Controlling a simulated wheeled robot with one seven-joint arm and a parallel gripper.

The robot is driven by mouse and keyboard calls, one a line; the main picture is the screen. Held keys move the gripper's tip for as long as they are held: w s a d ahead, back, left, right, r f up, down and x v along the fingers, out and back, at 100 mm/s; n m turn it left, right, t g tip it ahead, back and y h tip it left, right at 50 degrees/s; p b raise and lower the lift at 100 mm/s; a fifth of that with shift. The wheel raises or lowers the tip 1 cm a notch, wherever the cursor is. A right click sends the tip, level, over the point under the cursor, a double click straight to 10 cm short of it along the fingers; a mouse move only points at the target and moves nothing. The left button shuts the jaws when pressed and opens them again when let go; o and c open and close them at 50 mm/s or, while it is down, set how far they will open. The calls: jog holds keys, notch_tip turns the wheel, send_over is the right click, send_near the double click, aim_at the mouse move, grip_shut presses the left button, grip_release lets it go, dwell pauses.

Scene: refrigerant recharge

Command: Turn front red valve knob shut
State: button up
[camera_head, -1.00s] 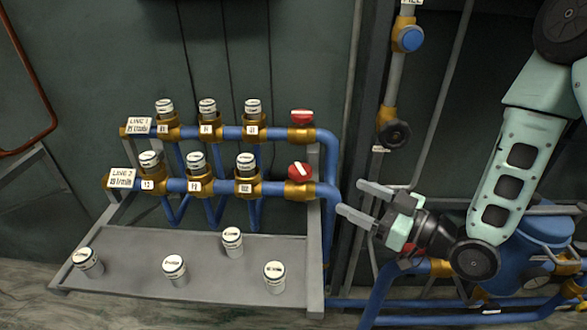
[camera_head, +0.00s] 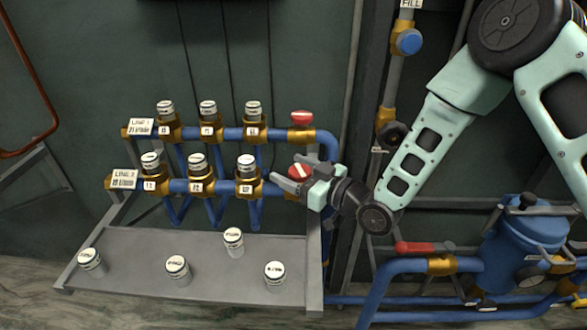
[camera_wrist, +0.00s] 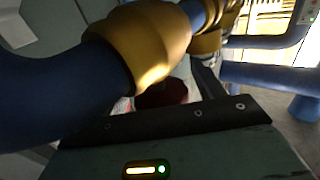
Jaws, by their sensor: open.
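The front red valve knob (camera_head: 301,171) sits on a brass fitting at the right end of the lower blue pipe, labelled LINE 2. A light bar shows on its top. My gripper (camera_head: 285,180) is open, with its fingers pointing left at the knob and around or just in front of it; I cannot tell whether they touch it. In the wrist view a dark red piece, likely the knob (camera_wrist: 162,95), shows partly hidden behind the brass fitting (camera_wrist: 150,45) and the gripper's dark edge.
The rear red knob (camera_head: 302,118) stands on the upper pipe just behind. Capped brass fittings line both pipes to the left. Several loose white-topped cylinders stand on the grey shelf (camera_head: 130,262). A red-handled valve (camera_head: 420,248) and a blue tank (camera_head: 520,240) are at right.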

jog(key=c, duration=1)
jog(key=shift+a, duration=0.1)
jog(key=m+t+h+b, duration=0.2)
jog(key=shift+w+f+t+h, duration=0.1)
jog(key=shift+t+h, duration=0.2)
jog(key=shift+t, duration=0.1)
jog(key=shift+w+d+m+t+h+b, duration=0.15)
jog(key=shift+m+t+h+b, duration=0.2)
jog(key=shift+m+t+h, duration=0.25)
jog(key=shift+d+m+t+h+b, duration=0.15)
jog(key=shift+m+t+h+b, duration=0.2)
jog(key=shift+m+h, duration=0.4)
